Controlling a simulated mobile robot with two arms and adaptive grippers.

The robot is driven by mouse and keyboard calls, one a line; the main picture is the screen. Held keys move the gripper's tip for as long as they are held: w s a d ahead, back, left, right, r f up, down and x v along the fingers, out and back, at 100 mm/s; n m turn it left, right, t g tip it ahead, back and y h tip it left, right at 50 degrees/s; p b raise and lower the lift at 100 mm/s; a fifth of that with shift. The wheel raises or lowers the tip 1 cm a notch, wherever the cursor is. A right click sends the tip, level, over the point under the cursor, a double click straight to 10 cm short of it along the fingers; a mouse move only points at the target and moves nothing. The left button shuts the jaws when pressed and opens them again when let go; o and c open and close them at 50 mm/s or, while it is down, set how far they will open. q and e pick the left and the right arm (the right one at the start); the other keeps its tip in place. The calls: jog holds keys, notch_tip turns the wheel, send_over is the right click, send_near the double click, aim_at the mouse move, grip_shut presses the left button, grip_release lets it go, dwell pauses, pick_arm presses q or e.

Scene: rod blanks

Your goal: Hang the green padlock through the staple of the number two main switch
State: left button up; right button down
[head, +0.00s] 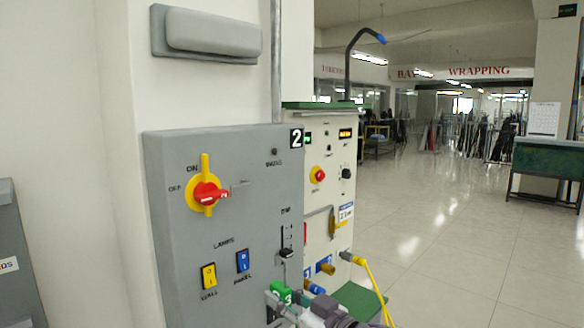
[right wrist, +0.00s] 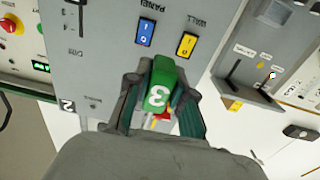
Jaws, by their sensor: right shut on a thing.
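The grey number two panel (head: 230,250) carries a red-and-yellow main switch (head: 206,193), its yellow bar upright. My right gripper (head: 283,298) is shut on the green padlock (head: 281,289), low in front of the panel and below the staple. In the right wrist view the padlock (right wrist: 160,84) sits between both fingers and shows a white 3. My left gripper is not in view.
The panel also has yellow and blue lamp rockers (head: 209,276) and a slider (head: 285,253). A cream cabinet (head: 322,210) with another red knob stands behind at right, with a yellow cable (head: 372,272). The floor at right is open.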

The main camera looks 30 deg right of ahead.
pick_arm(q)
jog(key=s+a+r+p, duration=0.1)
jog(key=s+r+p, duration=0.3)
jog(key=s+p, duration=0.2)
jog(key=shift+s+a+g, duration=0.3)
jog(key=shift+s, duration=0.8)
pick_arm(e)
notch_tip(320, 180, up, 14)
jog(key=d, duration=0.2)
jog(key=shift+w+d+f, duration=0.15)
jog(key=shift+w+d, duration=0.05)
jog(key=shift+w, duration=0.15)
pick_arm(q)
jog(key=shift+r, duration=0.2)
